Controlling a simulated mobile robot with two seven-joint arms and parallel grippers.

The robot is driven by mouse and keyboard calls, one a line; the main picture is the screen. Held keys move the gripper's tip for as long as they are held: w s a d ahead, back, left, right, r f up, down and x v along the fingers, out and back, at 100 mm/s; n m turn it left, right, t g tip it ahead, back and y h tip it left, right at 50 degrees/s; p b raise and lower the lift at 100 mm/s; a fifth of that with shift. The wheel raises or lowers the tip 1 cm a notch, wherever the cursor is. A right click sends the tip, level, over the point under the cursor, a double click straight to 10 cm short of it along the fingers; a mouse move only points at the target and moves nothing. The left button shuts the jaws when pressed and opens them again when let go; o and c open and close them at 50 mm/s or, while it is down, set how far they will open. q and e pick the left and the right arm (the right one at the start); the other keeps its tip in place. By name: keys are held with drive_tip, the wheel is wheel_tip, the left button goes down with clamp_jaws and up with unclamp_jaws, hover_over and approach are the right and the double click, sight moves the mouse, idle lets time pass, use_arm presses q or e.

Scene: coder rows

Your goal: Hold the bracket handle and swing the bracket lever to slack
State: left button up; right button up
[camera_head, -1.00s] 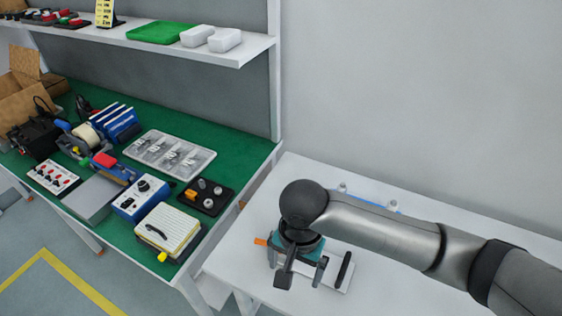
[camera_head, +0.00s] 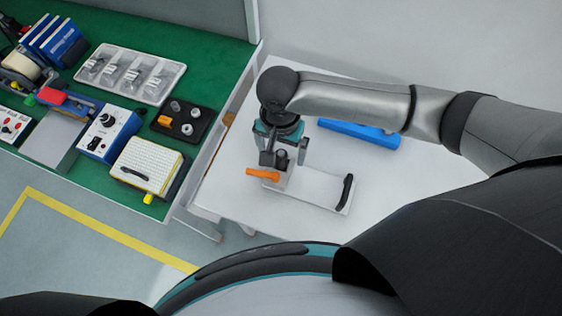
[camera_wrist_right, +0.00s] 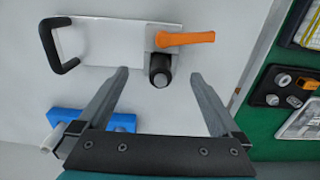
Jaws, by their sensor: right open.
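The bracket is a white plate (camera_head: 318,188) lying on the white table, with a black handle (camera_head: 347,192) at its right end and an orange lever (camera_head: 263,174) at its left end. My right gripper (camera_head: 284,158) is open and empty above the lever end, away from the handle. In the right wrist view, the orange lever (camera_wrist_right: 186,39) and a dark round post (camera_wrist_right: 160,72) show just beyond and between the open fingers (camera_wrist_right: 158,78). The black handle (camera_wrist_right: 50,48) is at the upper left there. My left gripper is not in view.
A blue bar-like object (camera_head: 358,133) lies behind the bracket, partly hidden by my right arm. The green bench (camera_head: 200,70) at left holds a blue box (camera_head: 110,135), a black tray (camera_head: 182,124) and a notepad (camera_head: 147,165).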

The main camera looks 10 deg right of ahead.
sight(281, 165)
wheel_tip(281, 165, down, 8)
drive_tip(key=shift+b, duration=1)
clamp_jaws()
